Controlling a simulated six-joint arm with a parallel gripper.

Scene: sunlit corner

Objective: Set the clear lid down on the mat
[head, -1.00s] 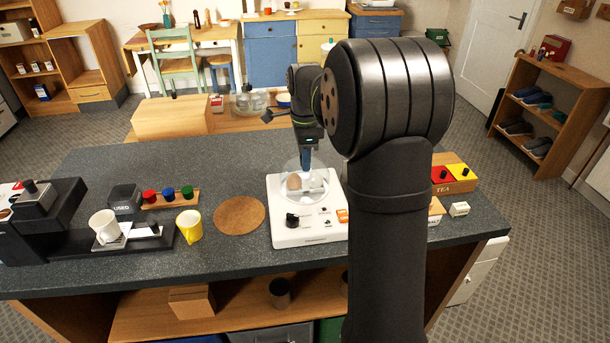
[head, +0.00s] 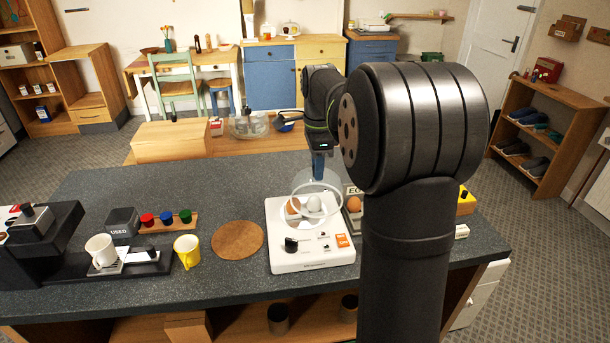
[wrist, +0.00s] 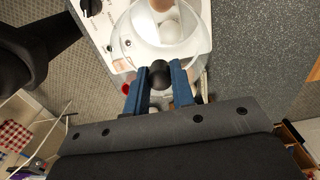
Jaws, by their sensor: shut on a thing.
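My gripper (head: 319,170) is shut on the dark knob (wrist: 159,74) of the clear lid (head: 318,187). The lid is a see-through dome, and it appears tilted over the white egg cooker (head: 303,261). A brown egg and a white egg (head: 314,203) show in the cooker, partly through the lid. I cannot tell exactly how far the lid's rim is from the cooker. The round brown mat (head: 238,240) lies flat and bare on the counter, just left of the cooker.
A yellow mug (head: 187,251) stands left of the mat. Behind it is a wooden strip with red, blue and green pieces (head: 167,217). A coffee machine with a white cup (head: 101,249) is further left. Egg and tea boxes stand right of the cooker, partly behind my arm.

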